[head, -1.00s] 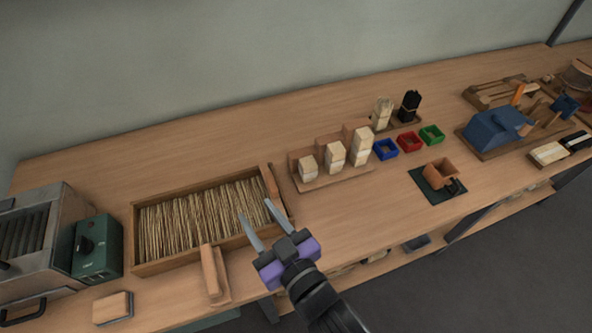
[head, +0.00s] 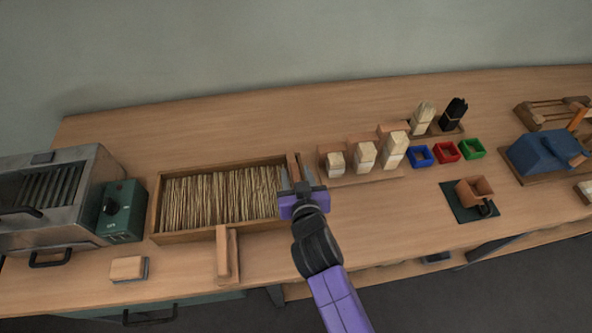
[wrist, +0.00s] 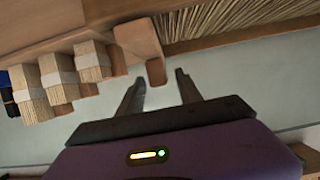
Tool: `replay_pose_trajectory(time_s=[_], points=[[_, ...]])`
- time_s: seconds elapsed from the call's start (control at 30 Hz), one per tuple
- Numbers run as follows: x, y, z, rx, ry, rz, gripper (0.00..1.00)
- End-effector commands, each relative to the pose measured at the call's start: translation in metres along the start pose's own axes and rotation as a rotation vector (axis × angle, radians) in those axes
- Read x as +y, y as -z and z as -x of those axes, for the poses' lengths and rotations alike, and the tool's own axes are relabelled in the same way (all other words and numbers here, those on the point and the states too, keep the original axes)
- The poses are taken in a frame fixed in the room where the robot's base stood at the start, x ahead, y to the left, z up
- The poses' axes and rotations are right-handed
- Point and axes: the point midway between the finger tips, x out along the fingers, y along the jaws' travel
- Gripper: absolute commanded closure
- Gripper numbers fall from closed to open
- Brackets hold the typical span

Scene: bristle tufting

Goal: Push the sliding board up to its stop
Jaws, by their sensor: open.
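A shallow wooden tray (head: 154,216) full of straw-coloured bristles lies on the bench. An upright wooden board (head: 293,165) stands at its right end, partly hidden behind my gripper (head: 297,175). A second wooden board with a grip (head: 223,256) sits at the tray's front edge. I cannot tell for sure which is the sliding board. My gripper is open and empty at the tray's right end. In the wrist view a wooden block with a downward arm (wrist: 139,40) lies just beyond my open fingers (wrist: 160,80). I cannot tell whether they touch it.
Light bristle bundles (head: 365,155) stand on a wooden rack close to the right. Blue (head: 420,156), red (head: 446,152) and green (head: 472,149) bins lie farther right. A green control box (head: 122,212) stands left of the tray. A wooden block (head: 128,269) lies at the front left.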

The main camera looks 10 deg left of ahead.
Motion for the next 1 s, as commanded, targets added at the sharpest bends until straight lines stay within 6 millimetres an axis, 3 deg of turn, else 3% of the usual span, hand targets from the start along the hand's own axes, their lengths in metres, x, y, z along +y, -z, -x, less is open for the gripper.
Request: replay_pose_trajectory(time_s=[0.2,0.47,0.67,1.0], points=[[-0.0003,0.0004,-0.0131,0.000,0.001,0.000,0.58],[-0.0001,0.0000,-0.0139,0.001,0.001,0.000,0.58],[0.0000,-0.0001,-0.0137,0.000,0.000,0.000,0.97],[0.0000,-0.0002,-0.0136,0.000,0.000,0.001,1.00]])
